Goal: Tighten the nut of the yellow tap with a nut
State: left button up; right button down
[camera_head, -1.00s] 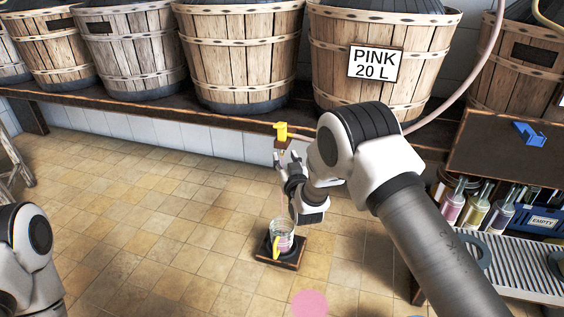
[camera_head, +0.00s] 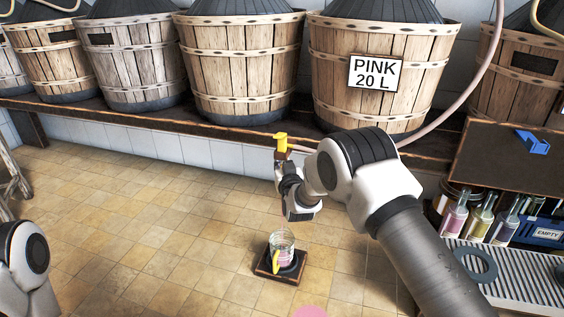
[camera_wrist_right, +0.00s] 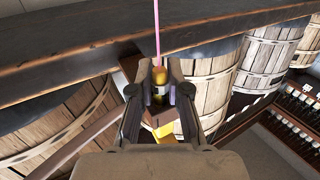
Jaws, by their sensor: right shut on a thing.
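The yellow tap (camera_head: 282,142) sits at the shelf edge, left of and below the basket signed PINK 20 L. My right gripper (camera_head: 283,166) is right below the tap. In the right wrist view the right gripper (camera_wrist_right: 160,92) is shut on a yellow-brown piece between its fingers, which looks like the tap's nut (camera_wrist_right: 159,78). The fingers hide part of it, and its tightness cannot be told. A thin pink line, which looks like liquid, shows there too. A glass jug (camera_head: 281,247) with some pink in it stands below on a dark stand. My left gripper is out of view.
The basket with the PINK 20 L sign (camera_head: 374,74) and other wooden baskets stand along the dark shelf (camera_head: 200,122). Filled bottles (camera_head: 478,220) and a blue crate with an EMPTY label (camera_head: 546,233) are at the right. The tiled floor around the jug is mostly clear.

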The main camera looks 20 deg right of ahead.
jog(key=m+h, duration=0.1)
jog(key=h, duration=0.1)
jog(key=m+h+p, duration=0.1)
jog(key=shift+a+r+g+h+p, duration=0.15)
jog(key=shift+g+h+p, duration=0.15)
jog(key=shift+g+h, duration=0.1)
jog(key=shift+f+m+g+h, duration=0.2)
jog(key=shift+m+g+h, duration=0.4)
jog(key=shift+m+h, duration=0.6)
jog(key=c, duration=1.1)
grip_release()
jog(key=v, duration=1.2)
jog(key=shift+f, duration=0.1)
